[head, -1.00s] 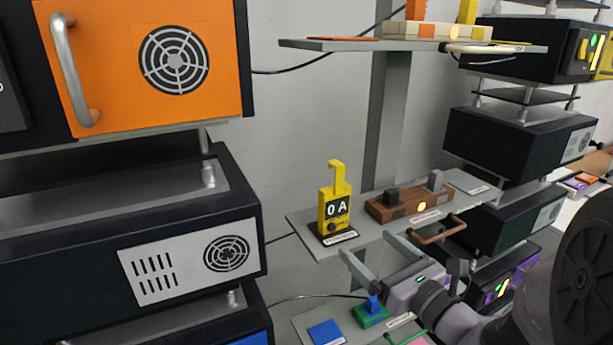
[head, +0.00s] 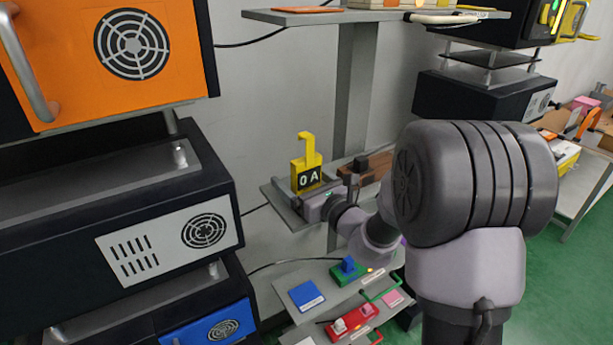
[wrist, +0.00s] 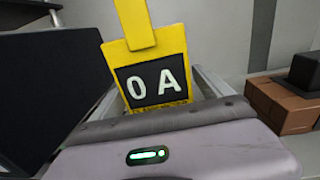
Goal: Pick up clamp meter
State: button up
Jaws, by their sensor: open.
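The yellow clamp meter (head: 306,168) stands upright on the middle grey shelf, with its hook-shaped jaw on top and a black "0 A" display. In the wrist view the clamp meter (wrist: 150,65) is straight ahead, close to the palm. My gripper (head: 303,190) is open at the shelf, in front of the meter. In the wrist view my gripper (wrist: 157,88) has one finger on each side of the meter's body. The meter's lower part is hidden by the gripper. I cannot tell whether the fingers touch it.
A brown wooden block with switches (head: 377,168) stands right of the meter, partly behind my arm. A dark equipment rack (head: 120,200) is close on the left. An upper shelf (head: 370,16) hangs above. A lower shelf holds blue, green and red fixtures (head: 345,270).

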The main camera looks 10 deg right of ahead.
jog(key=c, duration=1.7)
